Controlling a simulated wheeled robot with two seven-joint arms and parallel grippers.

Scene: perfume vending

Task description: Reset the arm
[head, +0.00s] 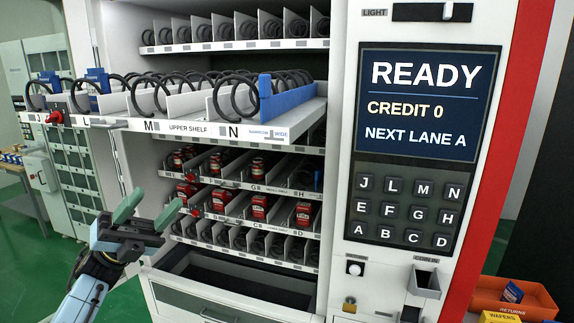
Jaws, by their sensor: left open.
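My left gripper (153,207) is in the lower left of the head view, in front of the vending machine. Its two green-tipped fingers are apart and nothing is between them. It is clear of the shelves and the bin, and touches nothing that I can see. My left arm comes up from the bottom left edge. My right gripper does not show. The vending machine's screen (425,105) reads READY, CREDIT 0, NEXT LANE A.
The upper shelf (190,129) is pulled out toward me, above my left gripper. Red packs (261,206) stand in lower lanes. A dark open bin (240,279) lies below. An orange returns tray (490,293) is at bottom right. Green floor shows at left.

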